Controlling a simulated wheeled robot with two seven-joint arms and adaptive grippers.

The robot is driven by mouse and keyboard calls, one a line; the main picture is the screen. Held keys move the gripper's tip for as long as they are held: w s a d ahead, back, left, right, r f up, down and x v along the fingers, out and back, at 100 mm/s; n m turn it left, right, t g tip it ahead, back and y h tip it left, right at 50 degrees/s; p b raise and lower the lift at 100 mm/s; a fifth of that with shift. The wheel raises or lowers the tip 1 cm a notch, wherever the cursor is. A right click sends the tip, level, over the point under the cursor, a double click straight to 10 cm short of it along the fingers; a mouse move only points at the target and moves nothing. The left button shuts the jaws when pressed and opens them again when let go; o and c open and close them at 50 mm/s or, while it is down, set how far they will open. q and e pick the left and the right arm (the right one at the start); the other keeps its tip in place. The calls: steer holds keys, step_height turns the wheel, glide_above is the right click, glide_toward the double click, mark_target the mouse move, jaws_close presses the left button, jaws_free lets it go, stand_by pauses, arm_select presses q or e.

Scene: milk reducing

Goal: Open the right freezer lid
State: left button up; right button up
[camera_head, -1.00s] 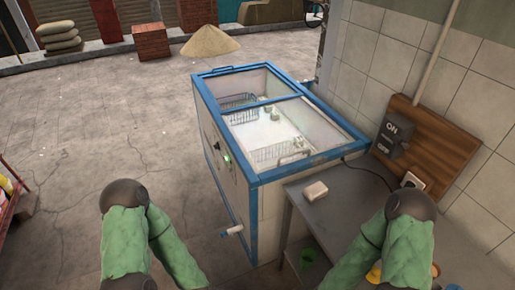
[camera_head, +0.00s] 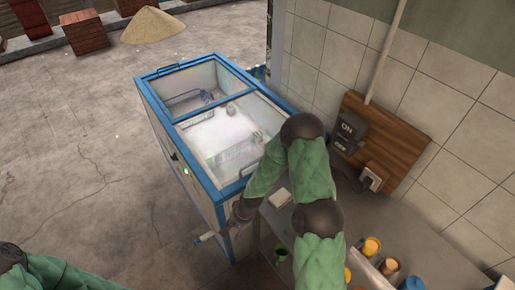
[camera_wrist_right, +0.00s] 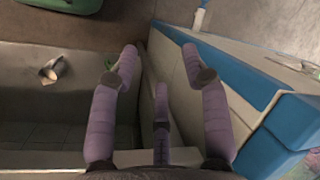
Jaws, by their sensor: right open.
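The chest freezer (camera_head: 178,150) with blue edges stands in the middle of the head view. Its nearer glass lid (camera_head: 222,128) lies flat in the frame, beside the farther glass lid (camera_head: 187,82). A handle (camera_head: 163,71) shows at the far end; my right arm covers the near end where another handle was. My right gripper (camera_head: 243,212) is at the freezer's near corner. In the right wrist view the gripper (camera_wrist_right: 160,65) has its purple fingers apart with nothing gripped, beside the freezer's blue edge (camera_wrist_right: 235,75). My left gripper is out of view.
A grey table (camera_head: 350,225) stands against the near side of the freezer, with a white package (camera_head: 279,197) and colored cups (camera_head: 390,266) on it. A switch board (camera_head: 385,145) hangs on the tiled wall. Open floor (camera_head: 70,150) lies to the left.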

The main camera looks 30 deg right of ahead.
steer(key=w+d+r+m+h+p, duration=0.1)
steer(key=w+d+r+m+p, duration=0.35)
steer(key=w+d+r, duration=0.55)
steer(key=m+h, duration=0.2)
steer(key=m, duration=0.3)
glide_toward(257, 161)
steer(key=shift+t, duration=0.4)
steer(key=f, duration=0.5)
steer(key=w+f+p, duration=0.1)
steer(key=f, duration=0.2)
steer(key=shift+a, duration=0.1)
jaws_close()
